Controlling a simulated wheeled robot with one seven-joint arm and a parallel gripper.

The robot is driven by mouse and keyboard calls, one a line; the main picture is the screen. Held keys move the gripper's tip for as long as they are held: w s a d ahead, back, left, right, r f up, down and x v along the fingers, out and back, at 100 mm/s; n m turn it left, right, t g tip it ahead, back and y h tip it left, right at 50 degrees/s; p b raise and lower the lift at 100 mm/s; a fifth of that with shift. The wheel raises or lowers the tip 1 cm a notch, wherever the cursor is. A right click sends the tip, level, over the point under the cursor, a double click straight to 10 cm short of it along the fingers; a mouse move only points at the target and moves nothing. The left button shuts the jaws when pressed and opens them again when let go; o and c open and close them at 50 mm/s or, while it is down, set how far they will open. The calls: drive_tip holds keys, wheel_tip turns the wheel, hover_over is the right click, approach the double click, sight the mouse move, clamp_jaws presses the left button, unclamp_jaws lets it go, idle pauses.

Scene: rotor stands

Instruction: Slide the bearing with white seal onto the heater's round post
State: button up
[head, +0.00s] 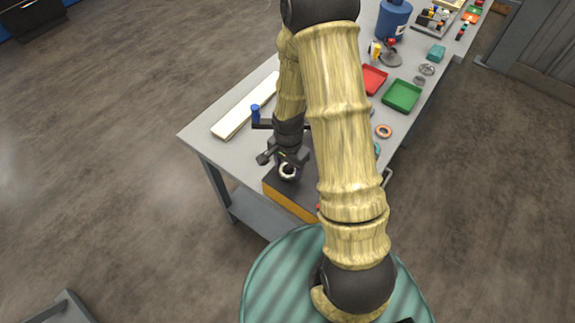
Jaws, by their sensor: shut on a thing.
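My gripper (287,164) points down over the near end of the workbench and is shut on a small ring with a pale face, which looks like the bearing with white seal (288,173). The bearing is over the dark top of a box with an orange-yellow side, which looks like the heater (288,200). I cannot tell whether the bearing touches the heater or is above it. The round post is not distinguishable; the bearing, gripper or my arm may hide it. My forearm covers the heater's right part.
The grey workbench (210,135) carries a cream board (232,120) to the left. To the right are a copper-coloured ring (383,131), a green tray (402,96) and a red tray (373,78). A blue container (393,18) stands farther back. My arm hides the bench's middle.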

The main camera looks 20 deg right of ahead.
drive_tip(key=shift+f+b, duration=0.3)
drive_tip(key=shift+f, duration=0.1)
drive_tip(key=o, duration=1.4)
drive_tip(key=shift+r+p, duration=3.55)
drive_tip(key=shift+r, duration=1)
